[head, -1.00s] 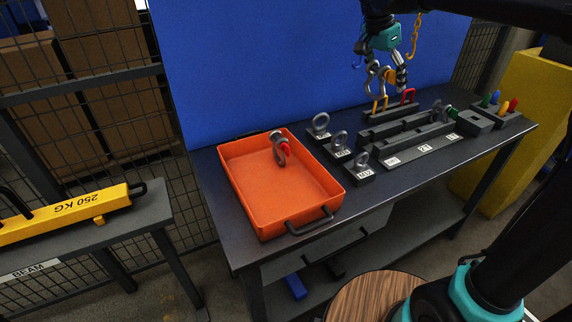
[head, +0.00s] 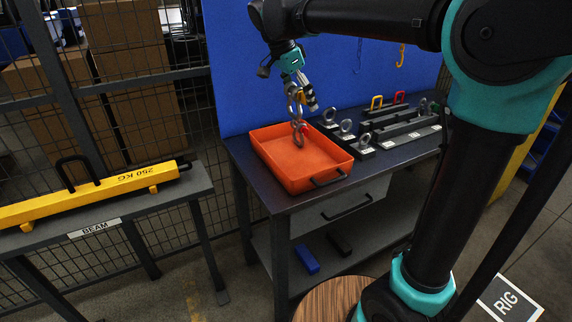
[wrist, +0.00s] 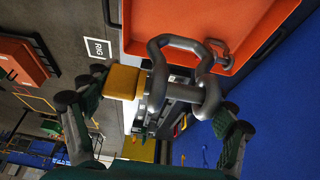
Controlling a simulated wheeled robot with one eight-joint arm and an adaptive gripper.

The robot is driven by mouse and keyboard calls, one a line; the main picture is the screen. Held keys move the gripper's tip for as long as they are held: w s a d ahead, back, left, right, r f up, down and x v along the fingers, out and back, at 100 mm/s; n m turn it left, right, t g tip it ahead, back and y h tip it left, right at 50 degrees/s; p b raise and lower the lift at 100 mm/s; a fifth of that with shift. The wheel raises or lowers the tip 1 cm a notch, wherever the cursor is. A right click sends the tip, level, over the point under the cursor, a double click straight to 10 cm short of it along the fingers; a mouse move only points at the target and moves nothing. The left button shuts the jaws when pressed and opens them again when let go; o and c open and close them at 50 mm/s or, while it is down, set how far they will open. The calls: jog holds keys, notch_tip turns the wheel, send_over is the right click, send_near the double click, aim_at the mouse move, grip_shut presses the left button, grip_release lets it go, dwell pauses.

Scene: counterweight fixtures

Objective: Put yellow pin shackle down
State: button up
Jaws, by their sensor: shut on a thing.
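My gripper (head: 300,98) is shut on the yellow pin shackle (head: 292,94) and holds it in the air, seen against the blue panel above the tray's back edge. In the wrist view the grey bow of this shackle (wrist: 187,45) and its yellow pin head (wrist: 125,82) lie between my fingers (wrist: 165,88). The orange tray (head: 277,150) stands on the bench below. Another grey shackle (head: 298,136) is in the tray; it also shows in the wrist view (wrist: 219,52). The height of the held shackle above the tray is hard to tell.
Eye bolts in dark blocks (head: 346,128) stand right of the tray. Slotted dark fixtures (head: 405,132) and yellow and red handles (head: 376,102) lie beyond. The blue panel (head: 345,75) rises behind. A yellow 250 kg beam (head: 110,186) rests on a stand at left. Much of the tray floor is bare.

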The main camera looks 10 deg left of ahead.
notch_tip(320, 180, down, 20)
jog(key=shift+r, duration=0.25)
dwell(0.4)
jog(key=o, duration=1.4)
jog(key=shift+f, duration=0.1)
jog(key=v, duration=1.2)
